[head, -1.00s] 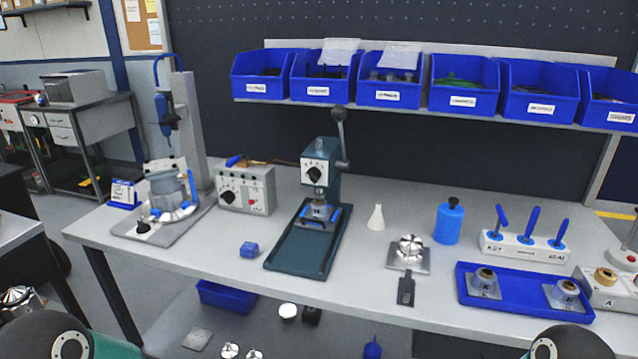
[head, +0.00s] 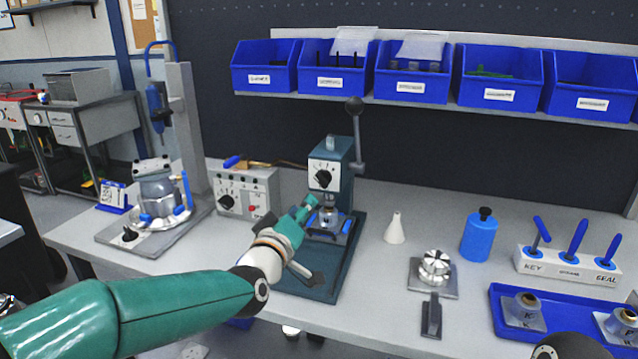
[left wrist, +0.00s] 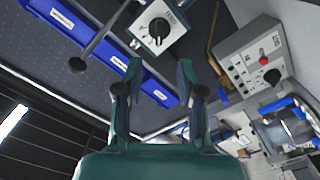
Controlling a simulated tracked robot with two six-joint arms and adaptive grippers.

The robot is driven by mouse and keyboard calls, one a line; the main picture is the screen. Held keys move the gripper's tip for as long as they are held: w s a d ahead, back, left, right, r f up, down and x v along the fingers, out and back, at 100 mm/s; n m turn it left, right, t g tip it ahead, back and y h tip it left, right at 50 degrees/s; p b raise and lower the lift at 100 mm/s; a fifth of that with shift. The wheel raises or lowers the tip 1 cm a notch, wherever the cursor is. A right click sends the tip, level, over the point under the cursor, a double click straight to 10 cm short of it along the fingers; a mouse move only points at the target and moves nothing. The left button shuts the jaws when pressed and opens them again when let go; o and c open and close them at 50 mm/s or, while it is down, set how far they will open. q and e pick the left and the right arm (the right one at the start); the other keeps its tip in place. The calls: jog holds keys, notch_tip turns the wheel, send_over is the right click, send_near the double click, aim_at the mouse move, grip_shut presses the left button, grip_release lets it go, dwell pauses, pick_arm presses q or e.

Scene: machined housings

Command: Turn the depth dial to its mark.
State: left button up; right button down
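The teal press (head: 341,160) carries a white panel with a black dial (head: 323,178), which I take as the depth dial. In the left wrist view the dial (left wrist: 159,28) has a pointer line and printed marks around it; I cannot tell which mark is the set one. My left gripper (head: 308,208) is in front of the press, below the dial and apart from it. Its fingers (left wrist: 158,68) are spread and empty in the left wrist view, with the dial beyond their tips.
A grey control box (head: 247,190) with its own dial stands left of the press. The press lever (head: 357,140) rises at its right. A housing (head: 330,216) sits on the press bed. A white cone (head: 395,228) and a metal fixture (head: 434,270) stand to the right.

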aim_at(320, 184)
pick_arm(q)
jog(key=p+x, duration=0.3)
jog(key=x, duration=0.8)
jog(key=shift+f, duration=0.1)
jog(key=shift+c, duration=0.3)
grip_shut()
